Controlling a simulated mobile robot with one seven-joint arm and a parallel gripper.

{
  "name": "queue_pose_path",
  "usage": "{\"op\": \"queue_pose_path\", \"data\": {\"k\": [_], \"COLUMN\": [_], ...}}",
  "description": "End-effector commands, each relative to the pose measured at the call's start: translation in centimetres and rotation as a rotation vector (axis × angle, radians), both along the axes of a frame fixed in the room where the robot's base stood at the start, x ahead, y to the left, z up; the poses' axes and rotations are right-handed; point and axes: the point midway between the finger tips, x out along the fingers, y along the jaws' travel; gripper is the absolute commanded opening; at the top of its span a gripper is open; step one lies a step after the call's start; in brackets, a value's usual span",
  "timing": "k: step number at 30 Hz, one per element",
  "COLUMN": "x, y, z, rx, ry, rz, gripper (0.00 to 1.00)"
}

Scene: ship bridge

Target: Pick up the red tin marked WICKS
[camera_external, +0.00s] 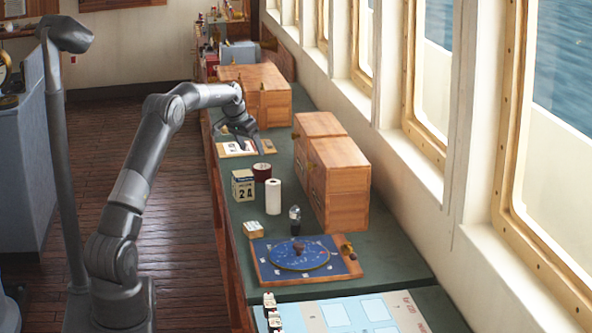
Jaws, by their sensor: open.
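A small dark red round tin (262,172) stands upright on the green counter, behind a white cylinder and beside a calendar block. No marking on it is readable at this size, so I cannot confirm it is the WICKS tin. My gripper (250,150) points down above the counter, a little beyond the red tin and apart from it. It is open, and I see nothing held in it.
A calendar block (243,185) and a white cylinder (273,196) stand close to the red tin. Wooden cabinets (340,183) line the window side. A blue dial board (300,258) lies nearer the camera. Another wooden box (262,98) stands farther back.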

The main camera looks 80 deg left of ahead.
Motion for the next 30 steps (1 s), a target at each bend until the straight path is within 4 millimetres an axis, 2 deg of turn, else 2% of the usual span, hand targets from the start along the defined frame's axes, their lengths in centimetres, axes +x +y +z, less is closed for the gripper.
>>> {"op": "queue_pose_path", "data": {"k": [5, 11, 19, 25, 30], "x": [0.4, 1.6, 2.5, 3.6, 3.8], "y": [0.5, 0.9, 1.2, 1.5, 1.7], "z": [-1.6, -4.6, -6.7, -9.5, -10.0], "rx": [-0.001, -0.002, -0.001, 0.000, 0.001], "ry": [-0.001, 0.001, 0.000, 0.000, -0.001], "rz": [0.001, 0.000, 0.000, 0.000, 0.000], "gripper": [0.75, 0.75, 0.75, 0.75, 0.75]}}
